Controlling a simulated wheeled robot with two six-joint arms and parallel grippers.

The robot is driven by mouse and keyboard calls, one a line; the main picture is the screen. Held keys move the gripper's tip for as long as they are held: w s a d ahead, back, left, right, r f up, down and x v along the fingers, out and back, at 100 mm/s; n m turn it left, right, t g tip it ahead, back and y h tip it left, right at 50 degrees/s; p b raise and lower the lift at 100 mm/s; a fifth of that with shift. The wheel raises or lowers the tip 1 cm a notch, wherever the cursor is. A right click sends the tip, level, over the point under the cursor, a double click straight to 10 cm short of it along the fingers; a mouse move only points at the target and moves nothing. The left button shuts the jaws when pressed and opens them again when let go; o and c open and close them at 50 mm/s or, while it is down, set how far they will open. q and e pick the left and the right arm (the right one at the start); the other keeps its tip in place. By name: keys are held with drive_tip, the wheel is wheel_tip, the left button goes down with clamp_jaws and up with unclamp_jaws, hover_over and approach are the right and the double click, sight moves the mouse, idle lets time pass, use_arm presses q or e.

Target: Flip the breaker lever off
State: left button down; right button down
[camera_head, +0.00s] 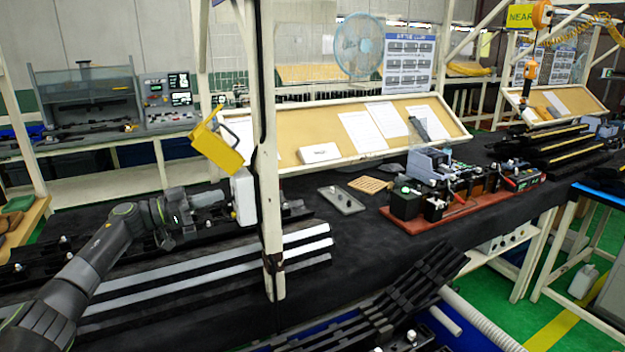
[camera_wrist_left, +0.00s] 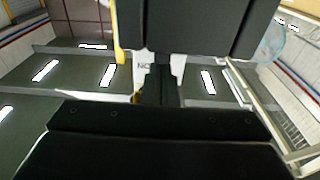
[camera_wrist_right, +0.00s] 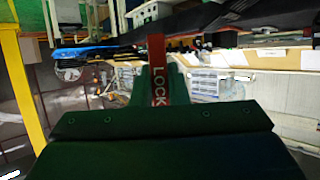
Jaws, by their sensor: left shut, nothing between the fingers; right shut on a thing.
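A yellow panel (camera_head: 217,145) with a dark handle-like bar hangs tilted beside a cream post. Below it a pale box (camera_head: 243,195) is at the post. My left gripper (camera_head: 214,197) comes from the left, close to the box; I cannot tell if they touch. In the left wrist view its fingers (camera_wrist_left: 159,86) are shut and empty, under a dark block (camera_wrist_left: 195,25) with a yellow left edge. A white label is partly hidden behind the fingers. I cannot make out the lever. In the right wrist view my right gripper (camera_wrist_right: 158,95) is shut on a red LOCK strip (camera_wrist_right: 157,68).
The cream post (camera_head: 268,150) stands in front of the black-covered bench. Silver-striped trim strips (camera_head: 200,270) lie below my left arm. A red board (camera_head: 450,210) with devices, a grey tray (camera_head: 341,200) and a sloped cork board (camera_head: 300,125) are to the right.

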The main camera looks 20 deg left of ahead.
use_arm(q)
drive_tip(key=shift+s+a, duration=0.1)
